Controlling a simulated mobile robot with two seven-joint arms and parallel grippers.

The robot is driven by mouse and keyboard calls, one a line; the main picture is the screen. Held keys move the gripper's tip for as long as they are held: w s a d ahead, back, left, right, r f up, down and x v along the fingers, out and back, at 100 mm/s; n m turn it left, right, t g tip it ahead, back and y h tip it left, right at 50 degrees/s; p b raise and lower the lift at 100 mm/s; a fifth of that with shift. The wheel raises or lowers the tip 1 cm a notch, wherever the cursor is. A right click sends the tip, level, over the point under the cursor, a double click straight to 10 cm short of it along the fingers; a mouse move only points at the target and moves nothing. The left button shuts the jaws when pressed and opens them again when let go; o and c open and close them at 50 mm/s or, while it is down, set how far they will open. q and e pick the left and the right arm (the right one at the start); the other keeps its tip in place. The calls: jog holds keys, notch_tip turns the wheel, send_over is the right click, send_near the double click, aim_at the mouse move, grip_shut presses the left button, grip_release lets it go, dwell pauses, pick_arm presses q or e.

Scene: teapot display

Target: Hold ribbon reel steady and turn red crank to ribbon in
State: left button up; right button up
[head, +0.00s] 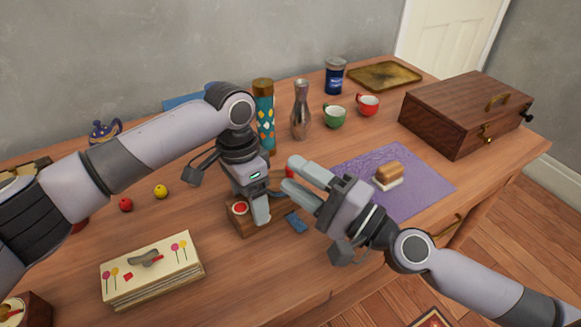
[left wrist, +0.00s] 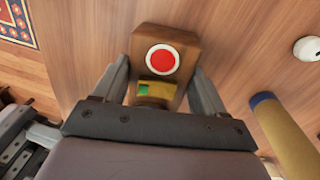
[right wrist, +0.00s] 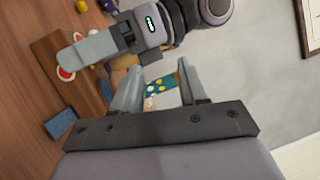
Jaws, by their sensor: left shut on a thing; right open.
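The ribbon reel appears as a brown wooden block (head: 245,224) with a red disc in a white ring, on the table. My left gripper (head: 262,208) is shut on it from above. In the left wrist view the fingers lie on both sides of the block (left wrist: 174,42), with a yellowish part showing a green patch between them. A small red piece (head: 290,172), possibly the crank knob, shows beside my right gripper's fingertips. My right gripper (head: 293,178) is open and empty, to the right of the reel. The rest of the crank is hidden.
A small blue piece (head: 296,222) lies right of the reel. A patterned bottle (head: 264,112) and a metal vase (head: 301,115) stand behind. A purple cloth (head: 430,184) with a small block (head: 389,173) lies right.

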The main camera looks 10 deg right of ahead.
jog(key=w+d+f+n+g, duration=0.1)
jog(key=w+d+n+g, duration=0.25)
jog(key=n, duration=0.75)
jog(key=n+g, duration=1)
jog(key=n, duration=0.7)
send_near(279, 178)
jog(key=shift+h, duration=0.4)
jog(key=a, duration=0.7)
jog(key=shift+s+a+f, duration=0.1)
jog(key=shift+s+a, duration=0.1)
jog(key=shift+a, duration=0.1)
grip_shut()
